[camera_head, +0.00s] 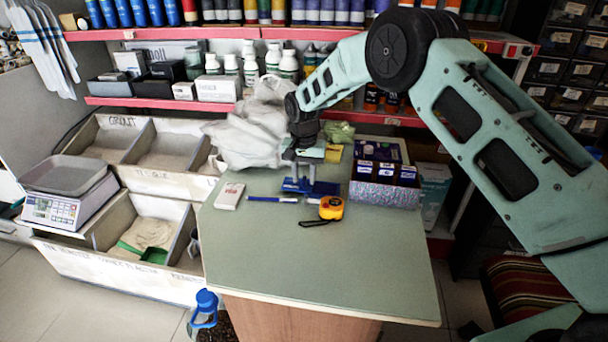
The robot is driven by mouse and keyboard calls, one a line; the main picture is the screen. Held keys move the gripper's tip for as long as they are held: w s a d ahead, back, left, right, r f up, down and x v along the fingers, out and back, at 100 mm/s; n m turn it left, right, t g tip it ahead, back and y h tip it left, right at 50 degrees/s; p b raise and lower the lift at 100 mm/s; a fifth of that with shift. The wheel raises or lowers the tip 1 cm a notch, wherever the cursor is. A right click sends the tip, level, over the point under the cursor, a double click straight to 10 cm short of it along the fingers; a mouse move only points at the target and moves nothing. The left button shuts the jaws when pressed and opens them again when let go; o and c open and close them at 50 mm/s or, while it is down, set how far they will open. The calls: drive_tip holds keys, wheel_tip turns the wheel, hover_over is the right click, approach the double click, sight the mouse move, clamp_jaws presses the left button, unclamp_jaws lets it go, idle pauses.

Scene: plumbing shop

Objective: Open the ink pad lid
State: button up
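A dark blue flat object (318,188), which looks like the ink pad, lies on the green-topped counter (320,255) near its back.
A white box (229,196) is at left, and a patterned box with dark packages (384,191) at right. White plastic bags (250,135) sit behind. The counter's front half is clear.

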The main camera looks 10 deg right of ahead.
sight(304, 178)
wheel_tip(304, 178, up, 18)
drive_tip(key=shift+f, duration=0.25)
idle(0.4)
drive_tip(key=s+a+r+n+y+p, duration=0.15)
drive_tip(key=s+a+r+n, duration=0.25)
drive_tip(key=s, duration=0.8)
drive_tip(key=s+a+r+n+p, duration=0.2)
drive_tip(key=s+a+r+n, duration=0.1)
drive_tip(key=s, duration=0.9)
drive_tip(key=s+d+f+n+p, duration=0.1)
drive_tip(key=s+d+n, duration=0.1)
drive_tip(key=s, duration=0.8)
drive_tip(key=s+d+f+n+p, duration=0.1)
drive_tip(key=s+d+n, duration=0.2)
drive_tip(key=s, duration=0.7)
drive_tip(key=shift+s+d+h, duration=0.15)
drive_tip(key=shift+d+h, duration=0.3)
drive_tip(key=shift+d, duration=0.1)
drive_tip(key=shift+r, duration=0.1)
